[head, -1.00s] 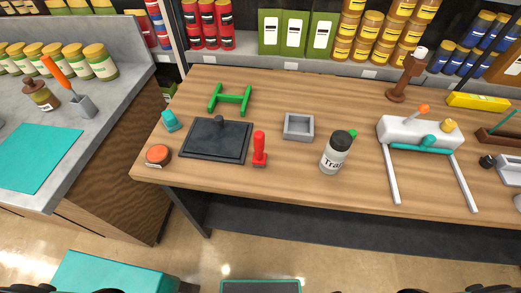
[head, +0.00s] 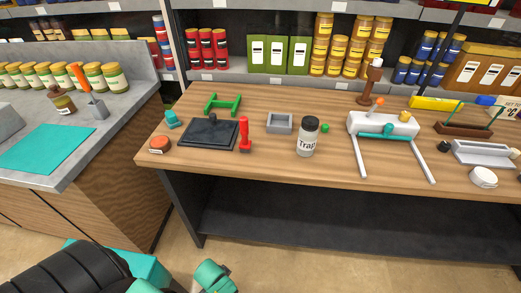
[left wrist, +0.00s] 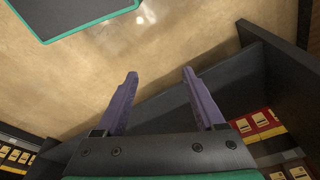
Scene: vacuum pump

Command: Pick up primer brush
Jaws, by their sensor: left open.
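An orange-handled tool (head: 78,76), likely the primer brush, stands tilted in a small grey holder (head: 98,106) on the left counter. Its lower end is hidden inside the holder. A brown jar with a dark top (head: 62,101) stands just left of it. My left gripper (left wrist: 160,73) shows in the left wrist view, its two purple fingers apart with nothing between them and floor beyond. It is not near the tool. My right gripper is not seen.
A teal mat (head: 47,149) lies on the left counter, with a row of jars behind. The wooden table (head: 250,165) holds a dark plate (head: 208,133), a red tool (head: 245,135), a grey tray (head: 279,123) and a Trap bottle (head: 308,138). Shelves stand behind.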

